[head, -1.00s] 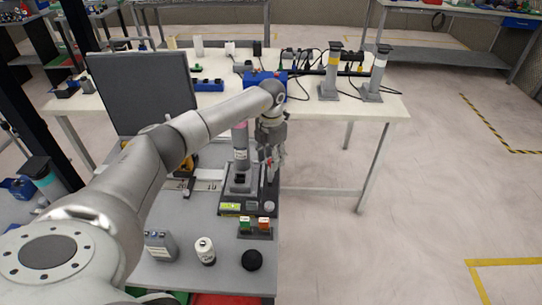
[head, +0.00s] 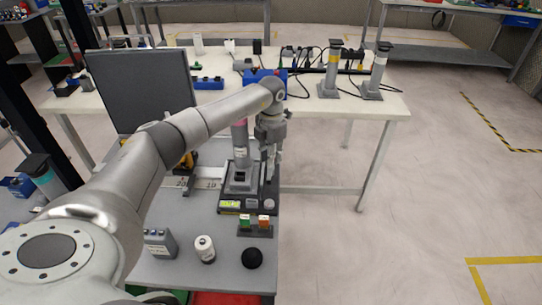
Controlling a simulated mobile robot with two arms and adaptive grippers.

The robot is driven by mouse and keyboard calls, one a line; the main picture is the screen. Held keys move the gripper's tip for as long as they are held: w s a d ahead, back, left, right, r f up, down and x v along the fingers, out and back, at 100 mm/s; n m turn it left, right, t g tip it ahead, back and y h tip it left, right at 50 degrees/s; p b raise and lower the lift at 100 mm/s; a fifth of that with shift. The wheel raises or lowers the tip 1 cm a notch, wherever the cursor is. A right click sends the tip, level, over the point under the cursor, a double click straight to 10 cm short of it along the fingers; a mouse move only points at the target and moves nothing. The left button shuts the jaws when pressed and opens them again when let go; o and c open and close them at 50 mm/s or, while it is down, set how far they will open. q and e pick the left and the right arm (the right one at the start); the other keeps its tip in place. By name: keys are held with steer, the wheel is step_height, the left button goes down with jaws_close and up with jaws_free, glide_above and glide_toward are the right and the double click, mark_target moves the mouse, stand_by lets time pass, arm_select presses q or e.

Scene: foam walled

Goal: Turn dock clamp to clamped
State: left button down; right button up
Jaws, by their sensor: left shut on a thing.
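The dock (head: 240,186) is a dark grey station on the near grey bench, with a lit yellow-green display on its front. A cylinder with a pink band (head: 240,147) stands upright in it. My left gripper (head: 271,176) points down at the dock's right side, fingers together. It is shut on a small part there, which I take to be the dock clamp; the fingers hide it, so its position cannot be read. My right gripper is not in view.
A switch box with green and orange buttons (head: 255,225), a white cylinder (head: 205,249), a black dome (head: 252,258) and a grey box (head: 160,242) stand in front. A dark monitor panel (head: 140,90) stands behind left. Floor at right is clear.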

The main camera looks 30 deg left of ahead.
arm_select(q)
steer(key=m+b, duration=0.1)
steer(key=m, duration=0.2)
steer(key=shift+f+b, duration=0.1)
steer(key=shift+b, duration=0.3)
steer(key=m+b, duration=0.1)
steer(key=m, duration=0.2)
steer(key=shift+m, duration=0.3)
steer(key=m+b, duration=0.2)
steer(key=m, duration=0.3)
steer(key=shift+m, duration=1.2)
steer(key=c, duration=1.3)
jaws_free()
steer(key=shift+r, duration=0.2)
